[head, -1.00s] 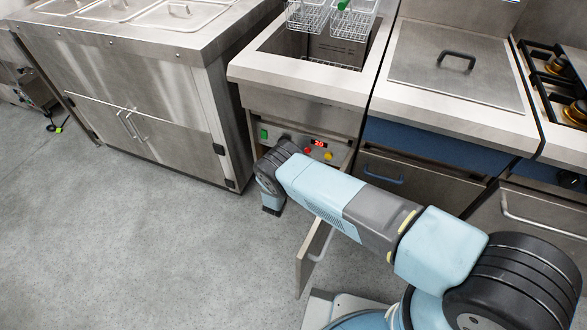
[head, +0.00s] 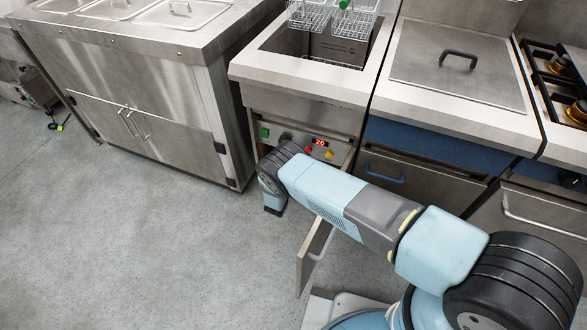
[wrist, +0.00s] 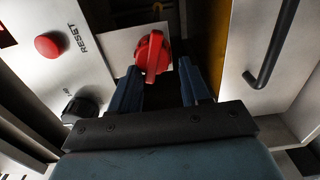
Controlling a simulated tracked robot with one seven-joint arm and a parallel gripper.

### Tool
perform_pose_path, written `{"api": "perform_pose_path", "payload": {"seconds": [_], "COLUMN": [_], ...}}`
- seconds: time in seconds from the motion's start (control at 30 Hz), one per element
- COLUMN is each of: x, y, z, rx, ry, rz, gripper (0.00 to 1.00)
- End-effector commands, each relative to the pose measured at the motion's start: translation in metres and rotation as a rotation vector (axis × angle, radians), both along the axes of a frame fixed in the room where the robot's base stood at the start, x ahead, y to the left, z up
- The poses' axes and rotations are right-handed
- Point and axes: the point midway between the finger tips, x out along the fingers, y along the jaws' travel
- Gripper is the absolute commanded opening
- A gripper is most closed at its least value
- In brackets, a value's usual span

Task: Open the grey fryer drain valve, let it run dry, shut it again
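The grey fryer (head: 270,60) stands at the top centre of the head view, with its cabinet door (head: 312,255) swung open below. In the wrist view a red handle (wrist: 152,52) sits on a pale plate inside an opening. I cannot tell for sure that it is the drain valve. My gripper (wrist: 163,75) is open, with dark blue fingers apart. The red handle shows just beyond and between the fingertips, nearer the left one. Nothing is held. In the head view my arm hides the cabinet interior and the fingers are not clear. No flowing liquid shows.
A panel with a red RESET button (wrist: 49,45) and a black knob (wrist: 82,108) lies close left of the fingers. A dark bar handle (wrist: 272,45) is at right. Wire baskets (head: 330,15) hang over the fryer. The floor (head: 150,240) at left is clear.

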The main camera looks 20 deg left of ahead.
Motion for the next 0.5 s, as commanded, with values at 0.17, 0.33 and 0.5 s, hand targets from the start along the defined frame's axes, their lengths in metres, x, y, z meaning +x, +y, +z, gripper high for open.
{"api": "perform_pose_path", "payload": {"seconds": [0.17, 0.33, 0.5], "x": [-0.0002, 0.0004, -0.0038], "y": [0.0014, 0.0030, 0.0045], "z": [0.0002, 0.0015, 0.0021], "rx": [0.002, 0.004, 0.005], "ry": [0.001, -0.001, -0.002], "rz": [0.002, 0.004, 0.005], "gripper": [0.57, 0.58, 0.58]}}
